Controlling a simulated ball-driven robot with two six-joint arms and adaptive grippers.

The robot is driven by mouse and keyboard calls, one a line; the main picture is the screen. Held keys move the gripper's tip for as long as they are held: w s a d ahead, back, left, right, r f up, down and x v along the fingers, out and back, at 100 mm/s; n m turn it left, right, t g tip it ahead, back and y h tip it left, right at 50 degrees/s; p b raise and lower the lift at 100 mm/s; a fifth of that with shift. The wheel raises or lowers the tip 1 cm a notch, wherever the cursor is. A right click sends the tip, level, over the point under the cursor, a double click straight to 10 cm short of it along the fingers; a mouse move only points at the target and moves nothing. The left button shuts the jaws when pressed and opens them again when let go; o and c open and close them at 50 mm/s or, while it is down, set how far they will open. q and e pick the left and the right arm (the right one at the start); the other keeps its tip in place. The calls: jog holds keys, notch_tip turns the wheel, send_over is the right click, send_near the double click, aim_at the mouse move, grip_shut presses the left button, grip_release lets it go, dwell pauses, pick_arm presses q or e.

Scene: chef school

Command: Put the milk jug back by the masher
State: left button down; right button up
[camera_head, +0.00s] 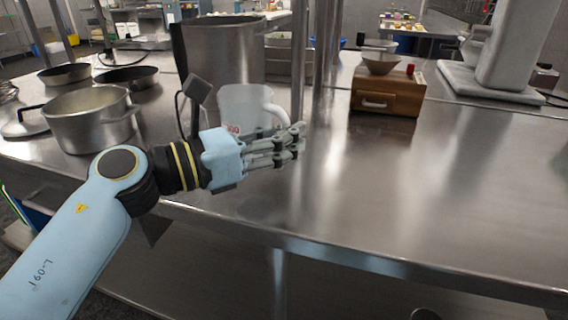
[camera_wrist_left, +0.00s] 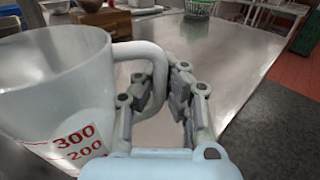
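The milk jug (camera_head: 244,104) is a pale, translucent measuring jug with red markings. It is upright above the left part of the steel counter. My left gripper (camera_head: 287,143) is at its handle, and its base is hidden behind the hand. In the left wrist view the jug (camera_wrist_left: 50,80) fills the left side, with red 300 and 200 marks. Its handle passes between the two fingers of my left gripper (camera_wrist_left: 162,95), which look closed on it. I cannot tell whether the base touches the counter. I cannot make out the masher. My right gripper is not in view.
A large pot (camera_head: 222,50) stands behind the jug. A smaller pot (camera_head: 90,120) and pans (camera_head: 128,76) are at the left. A wooden box (camera_head: 388,92) with a bowl (camera_head: 381,64) on it stands further back. The counter (camera_head: 400,190) is clear at centre and right.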

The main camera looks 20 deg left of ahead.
pick_arm(q)
jog(key=shift+w+a+f+b, duration=0.15)
jog(key=shift+w+f, duration=0.25)
jog(key=shift+f, duration=0.5)
jog(key=shift+w+a+f+b, duration=0.2)
jog(key=shift+w+f, duration=0.25)
jog(key=shift+f, duration=0.5)
jog(key=shift+w+a+f+b, duration=0.15)
jog(key=shift+w+f, duration=0.25)
jog(key=shift+f, duration=0.5)
jog(key=shift+f, duration=0.15)
jog(key=c, duration=1.5)
grip_release()
